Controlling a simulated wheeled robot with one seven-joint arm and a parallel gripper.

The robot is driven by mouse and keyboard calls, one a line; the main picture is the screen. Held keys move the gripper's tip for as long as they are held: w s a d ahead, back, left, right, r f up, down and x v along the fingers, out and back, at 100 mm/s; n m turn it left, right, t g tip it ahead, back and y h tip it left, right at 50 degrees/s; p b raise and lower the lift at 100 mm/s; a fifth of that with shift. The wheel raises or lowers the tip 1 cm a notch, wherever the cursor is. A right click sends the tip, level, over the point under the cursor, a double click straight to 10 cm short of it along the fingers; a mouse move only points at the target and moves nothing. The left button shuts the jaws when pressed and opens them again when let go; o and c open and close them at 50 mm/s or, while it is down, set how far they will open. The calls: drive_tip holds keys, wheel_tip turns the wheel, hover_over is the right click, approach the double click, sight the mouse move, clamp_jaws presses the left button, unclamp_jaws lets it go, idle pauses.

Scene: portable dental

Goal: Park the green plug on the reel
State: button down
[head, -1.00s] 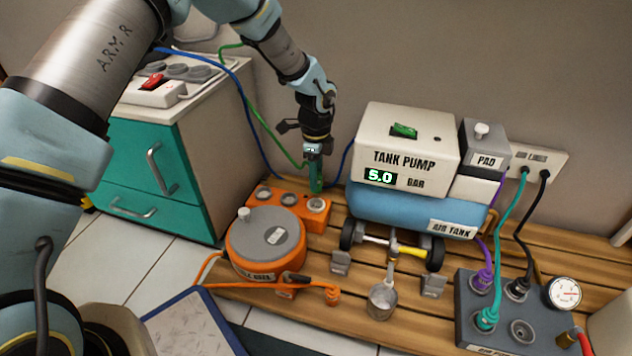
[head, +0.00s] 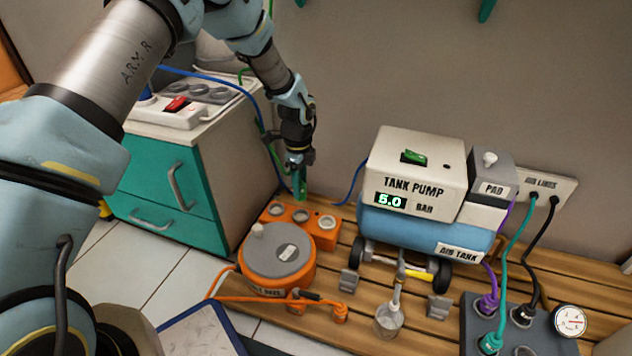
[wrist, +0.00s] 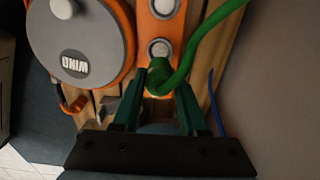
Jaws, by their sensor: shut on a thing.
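My gripper (head: 299,166) is shut on the green plug (head: 299,184), which hangs roughly upright below the fingers. In the wrist view the plug (wrist: 158,76) sits between the fingertips (wrist: 157,105), and its green cable (wrist: 206,38) curves up to the right. The cable reel (head: 278,262) is an orange drum with a grey top and a small knob. Behind it is an orange block (head: 272,222) with a row of round grey sockets. The plug appears just above this block, near its middle socket (head: 302,214); the gap or contact under it cannot be told.
The tank pump (head: 415,180) stands close to the right of the block. A teal-drawer cabinet (head: 150,190) with a power strip (head: 168,112) is at the left. A dark block with plugged hoses (head: 475,325) is at the lower right. A blue cable (head: 350,185) runs behind.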

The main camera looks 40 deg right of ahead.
sight(300, 200)
drive_tip(key=shift+w+f+b, duration=0.1)
drive_tip(key=shift+f+b, duration=2.95)
drive_tip(key=shift+b, duration=0.05)
drive_tip(key=shift+f, duration=0.9)
drive_tip(key=shift+c, duration=1.8)
unclamp_jaws()
drive_tip(key=shift+r, duration=0.15)
wheel_tip(300, 200, up, 11)
drive_tip(key=p, duration=0.5)
drive_tip(key=shift+f, duration=0.2)
